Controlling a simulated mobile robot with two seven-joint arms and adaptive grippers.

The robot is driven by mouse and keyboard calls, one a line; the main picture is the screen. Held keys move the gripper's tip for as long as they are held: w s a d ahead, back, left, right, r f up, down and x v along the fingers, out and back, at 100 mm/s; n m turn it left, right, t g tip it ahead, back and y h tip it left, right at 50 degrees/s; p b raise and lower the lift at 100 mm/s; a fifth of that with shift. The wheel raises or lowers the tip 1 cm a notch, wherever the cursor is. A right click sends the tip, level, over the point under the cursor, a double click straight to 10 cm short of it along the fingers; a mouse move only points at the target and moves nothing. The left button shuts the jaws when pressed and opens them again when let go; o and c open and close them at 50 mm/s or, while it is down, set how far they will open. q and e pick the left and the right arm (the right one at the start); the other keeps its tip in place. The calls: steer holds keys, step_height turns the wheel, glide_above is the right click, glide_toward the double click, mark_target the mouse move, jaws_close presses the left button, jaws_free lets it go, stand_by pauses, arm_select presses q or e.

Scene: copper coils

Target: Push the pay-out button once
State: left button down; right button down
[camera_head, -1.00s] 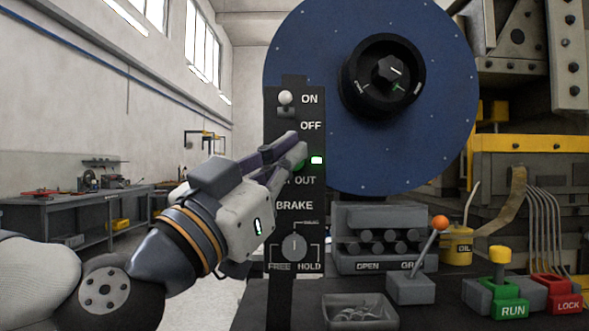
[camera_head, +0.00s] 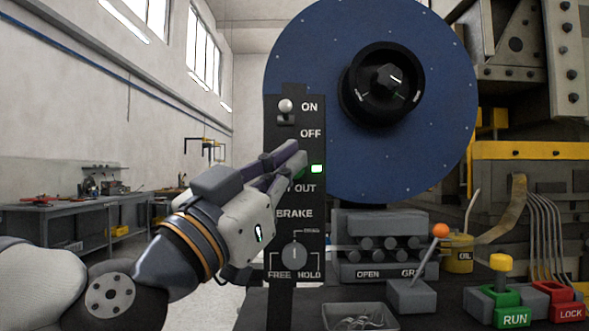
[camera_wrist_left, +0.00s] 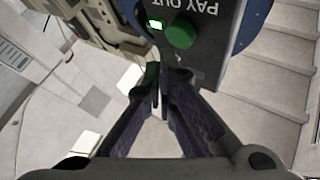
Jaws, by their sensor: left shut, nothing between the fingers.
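The black control panel (camera_head: 310,235) stands upright in the middle of the head view, with ON, OFF, PAY OUT and BRAKE labels. The green pay-out button (camera_head: 300,172) is mostly hidden there behind my left gripper (camera_head: 299,157). In the left wrist view the button (camera_wrist_left: 180,33) shows clearly, beside a lit green indicator (camera_wrist_left: 155,24). The indicator also glows in the head view (camera_head: 317,169). My left gripper (camera_wrist_left: 160,75) is shut and empty, its fingertips close to the button. In the wrist view they appear just short of it; I cannot tell the exact gap.
A toggle switch (camera_head: 286,106) sits above and a FREE/HOLD knob (camera_head: 295,254) below on the panel. A big blue disc (camera_head: 450,110) is behind it.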

arm_select(q)
steer(key=shift+w, duration=0.1)
stand_by(0.5)
steer(key=shift+w, duration=0.35)
steer(key=shift+w, duration=0.5)
stand_by(0.6)
steer(key=shift+s, duration=0.1)
steer(key=shift+s+p, duration=0.45)
steer(key=shift+s, duration=0.4)
arm_select(e)
steer(key=shift+w+r, duration=0.45)
steer(key=shift+r, duration=0.05)
